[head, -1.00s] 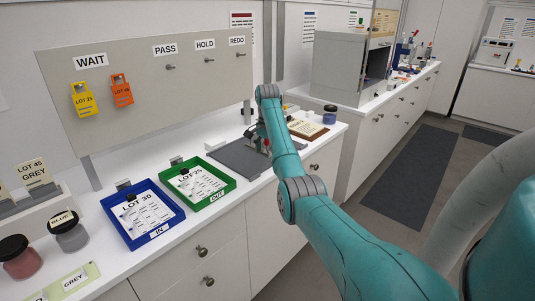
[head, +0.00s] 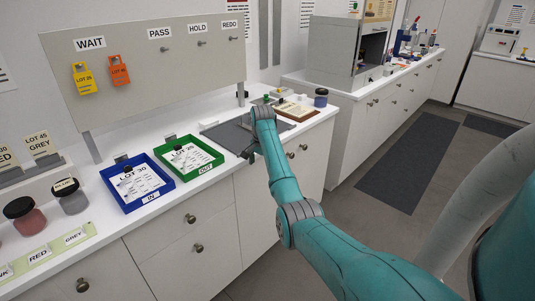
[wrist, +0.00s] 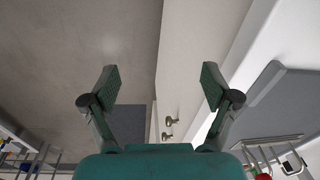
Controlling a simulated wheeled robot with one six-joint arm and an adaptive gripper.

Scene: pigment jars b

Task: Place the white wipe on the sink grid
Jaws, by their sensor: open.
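My gripper (wrist: 160,86) is open, with nothing between its fingers in the wrist view. In the head view it shows small and partly hidden by my arm, around the counter's front edge beside a grey mat (head: 219,134). The wrist view looks past the fingers at the floor, the cabinet front and the counter edge, with a grey slab (wrist: 285,100) at the right. I cannot pick out the white wipe or the sink grid with certainty in either view.
A blue tray (head: 157,203) and a green tray (head: 211,169) with papers stand left of the mat. Jars (head: 25,215) stand at the left. A brown board (head: 301,117) and a blue jar (head: 321,97) lie beyond the mat.

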